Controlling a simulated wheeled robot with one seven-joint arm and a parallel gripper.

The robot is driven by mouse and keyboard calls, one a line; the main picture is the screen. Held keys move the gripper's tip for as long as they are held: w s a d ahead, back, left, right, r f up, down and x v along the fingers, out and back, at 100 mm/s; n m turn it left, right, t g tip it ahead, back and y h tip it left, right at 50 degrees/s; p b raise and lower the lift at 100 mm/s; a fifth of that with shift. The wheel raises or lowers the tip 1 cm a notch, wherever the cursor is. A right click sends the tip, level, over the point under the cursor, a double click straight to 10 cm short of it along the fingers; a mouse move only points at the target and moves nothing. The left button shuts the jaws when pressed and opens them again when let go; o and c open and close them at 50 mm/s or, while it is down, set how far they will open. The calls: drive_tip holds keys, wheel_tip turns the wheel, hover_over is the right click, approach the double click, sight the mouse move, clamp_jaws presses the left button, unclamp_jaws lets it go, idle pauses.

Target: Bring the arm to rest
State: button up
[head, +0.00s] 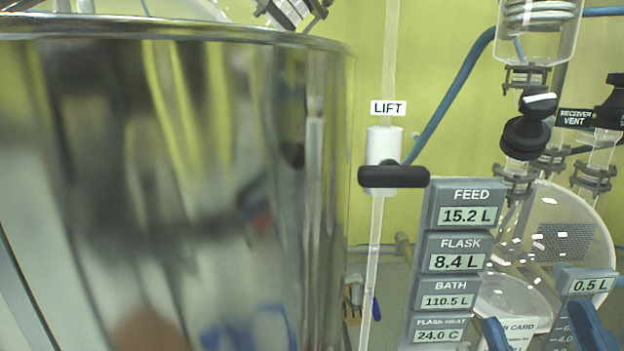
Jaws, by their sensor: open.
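My gripper (540,323) shows only at the bottom right edge, as two blue finger ends set apart with no object visibly held between them. The rest of it and the arm are out of view below. The fingers stand in front of the lower part of the round glass flask (553,215). A white card whose visible lettering reads "B CARD" (520,328) shows between them; I cannot tell how far behind it is.
A large shiny metal vessel (180,190) fills the left, very close. The black LIFT handle (394,177), the display column (465,190) and a 0.5 L display (590,284) stand right of it. Glassware, black valve knobs (527,138) and a blue hose (455,90) crowd the right.

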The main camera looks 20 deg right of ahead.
drive_tip(key=s+a+f+m+g+y, duration=0.1)
drive_tip(key=s+a+f+g, duration=0.1)
drive_tip(key=s+f+g, duration=0.3)
drive_tip(key=s+a+f+m+g+y, duration=0.1)
drive_tip(key=s+f+g, duration=0.4)
drive_tip(key=s+f, duration=0.6)
drive_tip(key=s+a+y, duration=0.1)
drive_tip(key=s+a, duration=0.1)
drive_tip(key=s, duration=0.1)
drive_tip(key=shift+s+a+f+g, duration=0.15)
drive_tip(key=shift+s+f+g, duration=0.15)
drive_tip(key=shift+s, duration=0.05)
